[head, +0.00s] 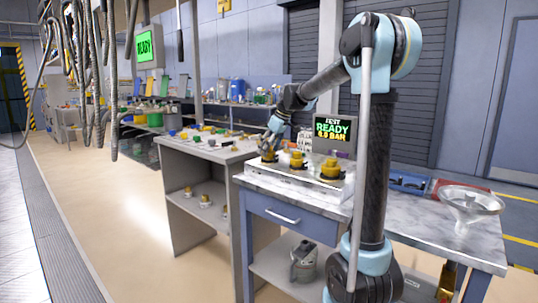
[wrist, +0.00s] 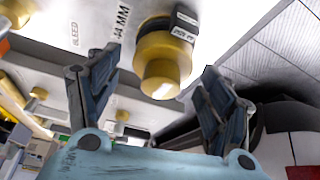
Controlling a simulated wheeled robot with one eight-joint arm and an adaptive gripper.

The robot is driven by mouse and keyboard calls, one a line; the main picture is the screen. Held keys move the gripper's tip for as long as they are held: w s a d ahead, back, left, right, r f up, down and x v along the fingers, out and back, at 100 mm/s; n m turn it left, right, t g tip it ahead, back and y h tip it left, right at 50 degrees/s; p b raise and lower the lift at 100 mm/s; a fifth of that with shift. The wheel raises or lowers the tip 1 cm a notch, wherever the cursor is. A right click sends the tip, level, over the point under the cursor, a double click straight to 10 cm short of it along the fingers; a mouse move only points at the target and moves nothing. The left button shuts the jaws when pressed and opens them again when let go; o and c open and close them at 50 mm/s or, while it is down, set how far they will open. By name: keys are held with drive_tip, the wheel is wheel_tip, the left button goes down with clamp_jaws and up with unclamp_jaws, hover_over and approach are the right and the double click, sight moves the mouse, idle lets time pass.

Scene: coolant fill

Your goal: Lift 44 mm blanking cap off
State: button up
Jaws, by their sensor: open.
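The 44 mm blanking cap (wrist: 160,72) is a yellow stepped cylinder beside the printed "44 MM" on a pale plate, with a dark tag at its base. In the wrist view my gripper (wrist: 161,66) is open, with one dark finger on each side of the cap and visible gaps between. Whether the fingers reach fully around it, I cannot tell. In the head view my gripper (head: 268,143) is over the left end of the white fixture (head: 290,184), at the leftmost yellow cap (head: 269,155), which it partly covers.
Two more yellow caps, the middle (head: 297,162) and right (head: 331,169), stand on the fixture close to my gripper. Behind them a screen (head: 334,134) reads "TEST READY". A clear funnel (head: 471,202) stands on the bench at right. A grey table (head: 207,150) with small parts is at left.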

drive_tip(key=c, duration=1)
drive_tip(key=shift+o, duration=0.2)
